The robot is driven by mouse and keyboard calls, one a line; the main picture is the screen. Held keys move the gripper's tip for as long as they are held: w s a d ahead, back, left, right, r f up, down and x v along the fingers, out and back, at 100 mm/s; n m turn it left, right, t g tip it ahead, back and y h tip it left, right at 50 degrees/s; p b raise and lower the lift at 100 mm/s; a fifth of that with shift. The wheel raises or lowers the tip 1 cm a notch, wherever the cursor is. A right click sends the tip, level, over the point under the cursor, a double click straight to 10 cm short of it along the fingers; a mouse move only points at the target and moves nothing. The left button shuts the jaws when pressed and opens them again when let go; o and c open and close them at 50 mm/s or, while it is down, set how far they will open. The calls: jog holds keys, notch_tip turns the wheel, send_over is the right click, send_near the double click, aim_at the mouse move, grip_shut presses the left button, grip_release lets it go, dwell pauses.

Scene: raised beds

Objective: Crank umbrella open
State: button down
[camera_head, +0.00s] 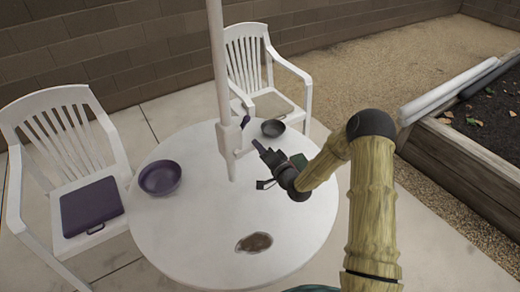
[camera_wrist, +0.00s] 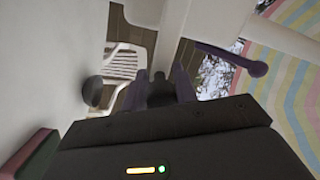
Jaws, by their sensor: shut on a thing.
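The white umbrella pole (camera_head: 221,75) rises through the round table and carries a white crank housing (camera_head: 231,137). A dark purple lever (camera_wrist: 228,56) shows beside the pole in the wrist view, away from my fingers. My gripper (camera_head: 259,148) is right of the housing, above the table. In the wrist view my gripper (camera_wrist: 160,88) is shut on a small dark part between its fingers. It appears to be the crank handle, but fingers hide most of it. The striped canopy (camera_wrist: 285,85) fills the right of the wrist view; I cannot tell how far it is open.
White chairs (camera_head: 65,140) stand left and behind. A purple cushion (camera_head: 91,206) lies on the left chair. A raised bed (camera_head: 460,155) is at right.

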jog(key=shift+s+f, duration=0.15)
jog(key=shift+f, duration=0.2)
jog(key=c, duration=1.2)
grip_release()
jog(key=shift+c, duration=0.2)
jog(key=shift+o, duration=0.4)
jog(key=shift+r, duration=0.15)
jog(key=b+v, duration=0.3)
jog(key=v, duration=1.4)
jog(key=shift+s+d, duration=0.1)
jog(key=shift+s, duration=0.05)
